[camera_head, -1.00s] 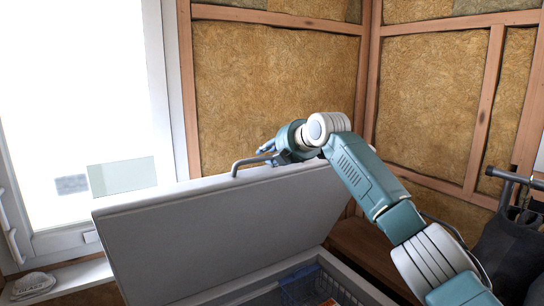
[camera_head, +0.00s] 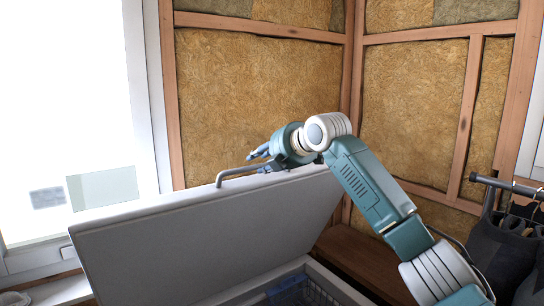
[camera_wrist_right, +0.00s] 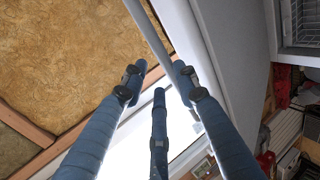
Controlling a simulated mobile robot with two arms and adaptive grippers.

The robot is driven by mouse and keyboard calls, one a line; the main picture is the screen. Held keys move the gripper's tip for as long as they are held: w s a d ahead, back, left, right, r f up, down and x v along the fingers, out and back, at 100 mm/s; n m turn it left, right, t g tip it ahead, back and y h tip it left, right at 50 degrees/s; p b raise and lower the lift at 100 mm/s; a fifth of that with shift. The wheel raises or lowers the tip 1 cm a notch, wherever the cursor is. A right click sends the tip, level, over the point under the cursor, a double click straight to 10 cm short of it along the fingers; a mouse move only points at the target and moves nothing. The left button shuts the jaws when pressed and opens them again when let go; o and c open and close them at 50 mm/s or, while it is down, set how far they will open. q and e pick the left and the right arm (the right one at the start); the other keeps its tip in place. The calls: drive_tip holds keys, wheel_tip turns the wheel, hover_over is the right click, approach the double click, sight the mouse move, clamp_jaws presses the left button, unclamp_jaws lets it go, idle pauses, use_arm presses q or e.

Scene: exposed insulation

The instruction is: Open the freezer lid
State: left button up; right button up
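The freezer lid (camera_head: 200,240) is raised and tilted up, with its pale inner side facing me in the head view. Its grey bar handle (camera_head: 232,174) is at the top edge. My right gripper (camera_head: 258,158) is at the right part of this handle, above the lid edge. In the right wrist view the fingers of the right gripper (camera_wrist_right: 157,80) are spread apart. The handle bar (camera_wrist_right: 148,32) runs close to the tip of the right-hand finger; I cannot tell whether it touches. My left gripper is not in view.
The open freezer holds a wire basket (camera_head: 308,292). A bright window (camera_head: 60,110) is at the left. Insulated walls (camera_head: 255,90) with wooden studs stand behind. A wooden bench (camera_head: 360,262) and a rack with dark clothes (camera_head: 505,250) are at the right.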

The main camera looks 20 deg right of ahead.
drive_tip(key=v, duration=0.7)
drive_tip(key=shift+w, duration=0.15)
